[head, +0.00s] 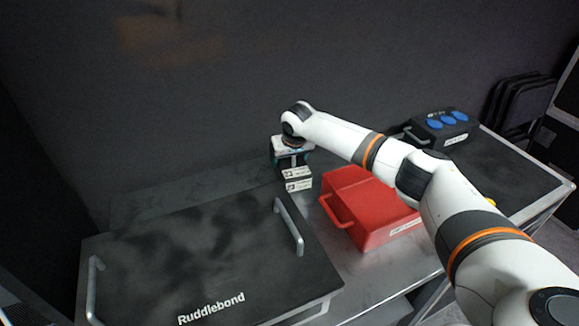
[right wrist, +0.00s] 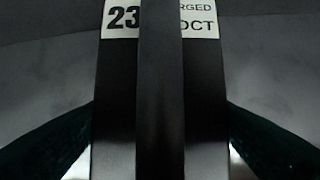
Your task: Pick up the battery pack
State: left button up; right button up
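The battery pack (right wrist: 112,110) fills the middle of the right wrist view as a dark block with a white label, partly readable as "23" and "OCT". A black bar runs down its middle in front of the label. In the head view the pack's white labels (head: 298,180) show just under my right gripper (head: 290,160), by the back wall. In the right wrist view the dark green fingers of my right gripper (right wrist: 160,135) flank the block on both sides. No gap shows there, but whether they press on it I cannot tell. My left gripper is out of view.
A red box (head: 368,205) with a handle stands to the right of the pack. A large black "Ruddlebond" case (head: 190,250) with metal handles lies front left. A black case with blue round sockets (head: 440,128) stands at the back right.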

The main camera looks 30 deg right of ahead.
jog(key=c, duration=0.9)
jog(key=shift+w+r, duration=0.15)
jog(key=shift+c, duration=0.5)
